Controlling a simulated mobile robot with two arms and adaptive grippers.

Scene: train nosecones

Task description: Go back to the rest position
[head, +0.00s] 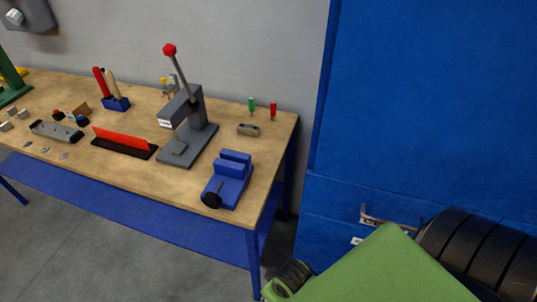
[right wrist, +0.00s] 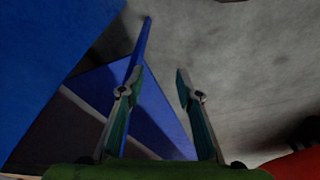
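My right gripper (right wrist: 160,85) shows in the right wrist view. Its two fingers are spread apart with nothing between them, and grey floor and a blue table leg lie beyond. In the head view a large green and black part of my own arm fills the lower right corner, and no gripper fingers can be seen there. My left gripper is in neither view. The workbench (head: 215,232) with its wooden top stands at the left of the head view, apart from the arm.
On the bench are a blue vise (head: 229,180), a grey lever press (head: 188,130), a red strip on a dark base (head: 124,142) and a blue tool holder (head: 117,104). A blue cabinet (head: 430,90) stands close on the right. Grey floor (head: 120,255) is clear in front.

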